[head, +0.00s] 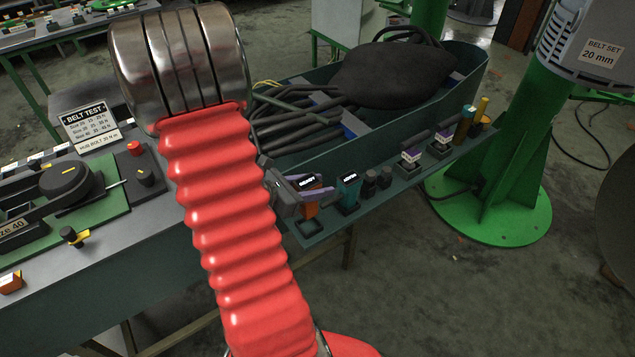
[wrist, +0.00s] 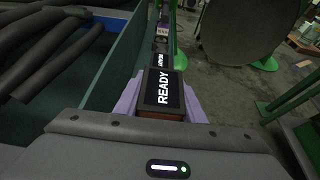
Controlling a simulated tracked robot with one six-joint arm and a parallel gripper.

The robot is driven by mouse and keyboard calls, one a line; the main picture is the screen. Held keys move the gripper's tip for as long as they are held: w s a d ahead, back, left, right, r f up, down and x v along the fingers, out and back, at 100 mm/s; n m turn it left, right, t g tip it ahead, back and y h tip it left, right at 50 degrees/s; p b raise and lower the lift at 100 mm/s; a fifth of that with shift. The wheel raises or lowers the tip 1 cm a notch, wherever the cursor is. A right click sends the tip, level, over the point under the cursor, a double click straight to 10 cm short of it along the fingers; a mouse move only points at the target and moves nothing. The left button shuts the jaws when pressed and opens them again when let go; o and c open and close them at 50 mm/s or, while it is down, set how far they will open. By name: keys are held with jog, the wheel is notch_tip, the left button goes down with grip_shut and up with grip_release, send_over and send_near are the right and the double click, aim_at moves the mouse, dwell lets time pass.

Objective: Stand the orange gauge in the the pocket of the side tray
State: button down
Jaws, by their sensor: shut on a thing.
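The orange gauge (head: 309,209) is upright between the purple fingers of my gripper (head: 312,189), just above the near end of the side tray (head: 335,240). In the wrist view my gripper (wrist: 160,92) is shut on the gauge (wrist: 164,90), whose dark top reads READY. A dark square pocket (head: 309,229) shows right below the gauge in the head view. Whether the gauge's foot is inside it or a little above it, I cannot tell. My red arm sleeve hides part of the gripper.
A teal gauge (head: 348,191) stands in the tray beside the orange one, with dark knobs and several other parts farther along. A deep green bin (head: 425,110) with black hoses lies behind the tray. A green post (head: 515,130) stands at right.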

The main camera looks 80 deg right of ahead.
jog(key=shift+f, duration=3.35)
jog(key=shift+f, duration=0.1)
jog(key=c, duration=1.1)
grip_release()
jog(key=shift+a, duration=0.1)
jog(key=v, duration=1.3)
jog(key=shift+w+a, duration=0.15)
jog(key=shift+w, duration=0.1)
